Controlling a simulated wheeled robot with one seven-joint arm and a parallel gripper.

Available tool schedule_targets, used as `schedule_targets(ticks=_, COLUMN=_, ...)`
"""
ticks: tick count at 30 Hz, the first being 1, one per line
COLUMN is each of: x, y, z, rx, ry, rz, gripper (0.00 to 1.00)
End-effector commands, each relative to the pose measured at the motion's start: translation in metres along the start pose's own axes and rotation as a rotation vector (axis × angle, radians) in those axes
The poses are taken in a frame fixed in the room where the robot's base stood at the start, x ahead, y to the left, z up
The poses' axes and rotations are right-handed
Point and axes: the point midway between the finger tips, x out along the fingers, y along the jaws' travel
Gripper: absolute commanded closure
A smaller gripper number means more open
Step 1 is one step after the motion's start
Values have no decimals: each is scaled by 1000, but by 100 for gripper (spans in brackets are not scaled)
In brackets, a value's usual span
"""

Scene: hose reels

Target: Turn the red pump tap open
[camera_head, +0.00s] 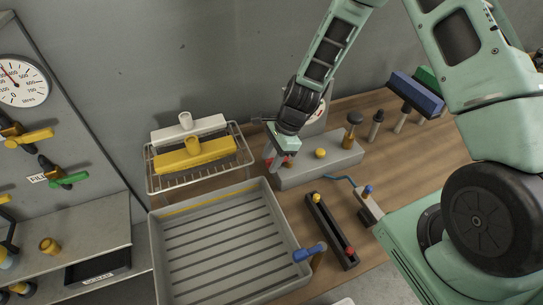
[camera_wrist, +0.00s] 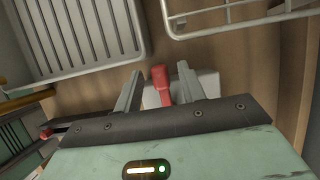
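The red pump tap (camera_wrist: 162,85) is a red lever on a pale grey block (camera_wrist: 208,84), seen in the wrist view. In the head view the long grey block (camera_head: 345,158) lies on the wooden bench, and the red tap is mostly hidden behind my gripper (camera_head: 276,162). My gripper (camera_wrist: 159,88) is open, pointing down, with one finger on each side of the red lever. Gaps show between the lever and both fingers in the wrist view. Whether a finger touches it lower down I cannot tell.
A ribbed grey tray (camera_head: 225,245) with a blue-handled tap (camera_head: 310,252) stands in front. A wire rack (camera_head: 163,182) with white and yellow bars stands left. A black strip (camera_head: 330,235) with yellow and red knobs lies right of the tray. A yellow knob (camera_head: 320,153) is on the block.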

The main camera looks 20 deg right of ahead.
Motion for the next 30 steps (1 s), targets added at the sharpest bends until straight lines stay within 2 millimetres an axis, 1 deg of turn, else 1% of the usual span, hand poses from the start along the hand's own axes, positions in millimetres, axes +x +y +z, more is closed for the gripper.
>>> schedule_targets(ticks=5, x=0, y=0, z=0, rx=0, ry=0, rz=0, gripper=60)
schedule_targets(ticks=8, x=0, y=0, z=0, rx=0, ry=0, rz=-1, gripper=85)
schedule_targets(ticks=9, x=0, y=0, z=0, rx=0, ry=0, rz=0, gripper=96)
schedule_targets(ticks=10, x=0, y=0, z=0, rx=0, ry=0, rz=0, gripper=100)
schedule_targets(ticks=20, x=0, y=1, z=0, rx=-24, ry=1, rz=9, gripper=100)
schedule_targets(ticks=26, x=-1, y=6, z=-1, rx=-110, ry=1, rz=44, gripper=100)
schedule_targets(ticks=30, x=-1, y=12, z=-2, rx=-210, ry=2, rz=85, gripper=100)
